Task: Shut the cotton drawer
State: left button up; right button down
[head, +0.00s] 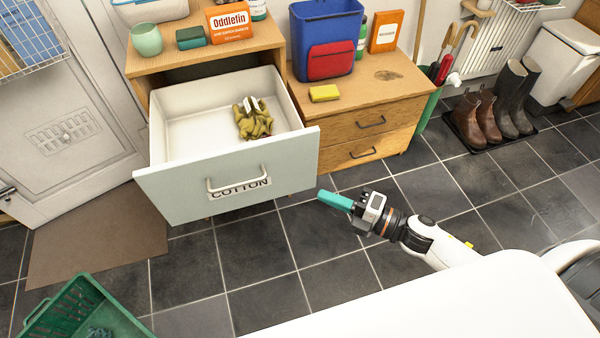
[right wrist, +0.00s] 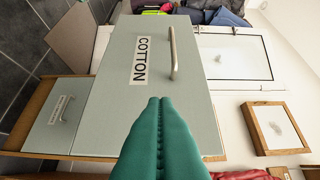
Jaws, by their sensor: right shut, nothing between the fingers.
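The cotton drawer (head: 228,178) is pulled well out of the wooden cabinet in the head view. Its pale green front has a bar handle and a COTTON label, and an olive-green bundle (head: 255,124) lies inside. My right gripper (head: 322,194) has teal fingers and is shut and empty. It is just right of the drawer front's lower right corner in the head view. In the right wrist view the shut fingers (right wrist: 160,102) point toward the drawer front (right wrist: 110,95), near the label and handle (right wrist: 173,52). I cannot tell whether they touch it. My left gripper is not in view.
A lower wooden cabinet (head: 368,123) stands right of the drawer with a blue bin (head: 322,45) and a yellow sponge (head: 324,93) on top. A green crate (head: 75,305) is at lower left. Boots (head: 478,115) stand on a tray.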

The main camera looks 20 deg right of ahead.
aim_at(284, 166)
jog(key=w+a, duration=0.1)
jog(key=w, duration=0.1)
jog(key=w+a, duration=0.2)
jog(key=w, duration=0.1)
jog(key=w+a, duration=0.1)
jog(key=w, duration=0.1)
jog(key=shift+w+a, duration=0.15)
jog(key=shift+w, duration=0.15)
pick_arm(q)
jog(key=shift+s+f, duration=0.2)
pick_arm(e)
jog(key=shift+w, duration=0.4)
